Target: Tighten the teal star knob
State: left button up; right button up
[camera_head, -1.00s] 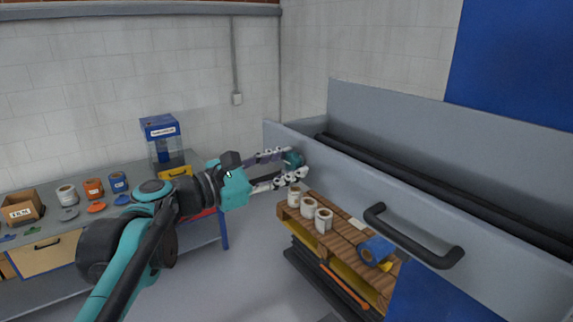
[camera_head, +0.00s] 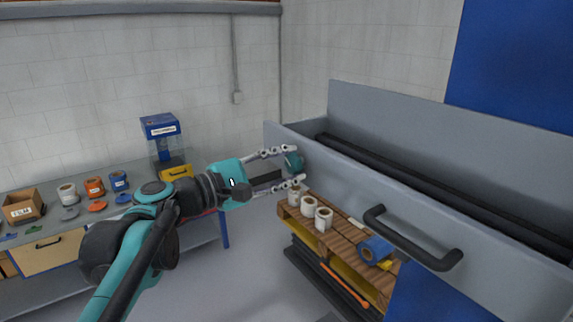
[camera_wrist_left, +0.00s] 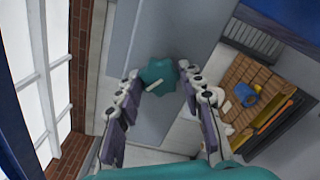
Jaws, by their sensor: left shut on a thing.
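The teal star knob (camera_head: 294,163) sits at the left end of the grey machine's front panel (camera_head: 400,187). In the left wrist view the knob (camera_wrist_left: 158,77) shows its lobes and a pale bar across its lower part. My left gripper (camera_head: 297,164) reaches in from the left, with one finger above the knob and one below it. It is shut on the knob, which lies between the fingertips. The contact itself is partly hidden. My right gripper is not in view.
A black handle (camera_head: 412,240) sticks out from the panel. At left, a workbench (camera_head: 125,170) holds rolls, a film box (camera_head: 22,206) and a blue dispenser (camera_head: 162,140).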

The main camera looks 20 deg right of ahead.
pick_arm(q)
jog(key=m, duration=0.5)
jog(key=shift+m, duration=0.3)
jog(key=m, duration=0.4)
jog(key=shift+m+p, duration=0.3)
jog(key=shift+m, duration=0.1)
jog(key=o, duration=1.2)
jog(key=shift+c, duration=0.2)
jog(key=v, duration=1.2)
